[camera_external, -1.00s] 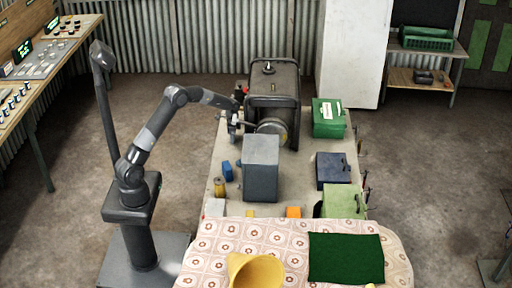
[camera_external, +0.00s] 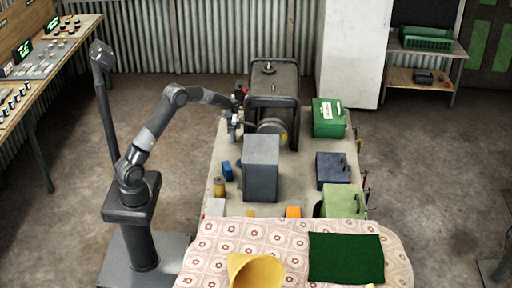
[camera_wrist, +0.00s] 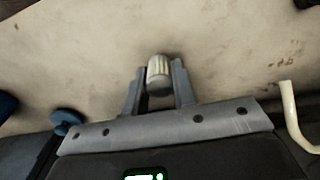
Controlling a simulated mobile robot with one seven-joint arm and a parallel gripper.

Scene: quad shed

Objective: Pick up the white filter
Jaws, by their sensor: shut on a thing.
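The white filter (camera_wrist: 158,70) is a small whitish ribbed cylinder with a darker end. In the wrist view it sits between the two fingers of my gripper (camera_wrist: 158,88), which is shut on it. The pale worktop shows behind it; I cannot tell whether the filter touches it. In the external view my gripper (camera_external: 233,130) is at the left edge of the worktop, beside the dark generator. The filter is too small to make out there.
The dark framed generator (camera_external: 273,85) stands right of my gripper. A grey box (camera_external: 261,168), a small blue object (camera_external: 227,171) and a yellowish can (camera_external: 219,187) stand nearer the front. Green (camera_external: 327,118) and dark blue (camera_external: 332,170) boxes line the right side.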

